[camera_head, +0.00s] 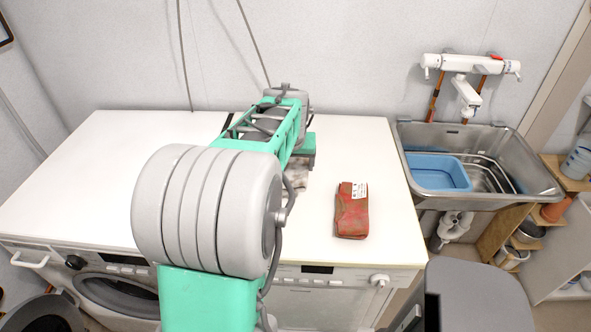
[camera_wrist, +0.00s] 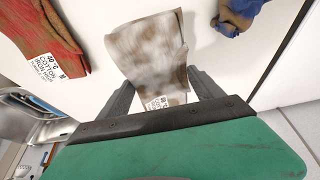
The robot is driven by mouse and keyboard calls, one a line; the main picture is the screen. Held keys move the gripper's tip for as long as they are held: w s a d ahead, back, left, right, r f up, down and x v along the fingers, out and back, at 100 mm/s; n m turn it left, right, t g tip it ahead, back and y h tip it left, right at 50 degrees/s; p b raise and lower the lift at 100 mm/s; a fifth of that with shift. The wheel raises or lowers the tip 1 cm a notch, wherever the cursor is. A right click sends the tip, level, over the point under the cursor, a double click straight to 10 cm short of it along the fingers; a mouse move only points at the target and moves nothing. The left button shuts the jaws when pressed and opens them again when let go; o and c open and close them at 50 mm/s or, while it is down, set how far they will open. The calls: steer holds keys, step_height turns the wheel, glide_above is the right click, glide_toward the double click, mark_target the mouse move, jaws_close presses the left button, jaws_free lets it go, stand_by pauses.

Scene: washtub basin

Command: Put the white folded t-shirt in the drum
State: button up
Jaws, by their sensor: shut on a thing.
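The white folded t-shirt (camera_wrist: 150,50), with brown stains and a care label, lies on the white worktop in the wrist view. In the head view only a small part of the t-shirt (camera_head: 298,178) shows beside my arm. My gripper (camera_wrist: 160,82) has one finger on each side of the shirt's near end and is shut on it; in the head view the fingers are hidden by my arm. A front-loading washing machine (camera_head: 122,258) stands under the worktop at the left. Its round opening (camera_head: 120,292) is partly in view, but the drum's inside cannot be made out.
A red folded cloth (camera_head: 351,212) lies on the worktop to the right, also in the wrist view (camera_wrist: 38,38). A blue cloth (camera_wrist: 240,14) lies at the wrist view's top. A sink (camera_head: 530,180) with a blue tub (camera_head: 437,172) stands right. The worktop's left part is bare.

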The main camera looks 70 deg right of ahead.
steer(key=x, duration=0.4)
steer(key=shift+s+d+f+p, duration=0.15)
steer(key=shift+f+p, duration=0.15)
steer(key=shift+p, duration=0.1)
steer(key=shift+f, duration=0.4)
steer(key=shift+f, duration=0.25)
steer(key=o, duration=1.5)
steer(key=shift+r, duration=0.1)
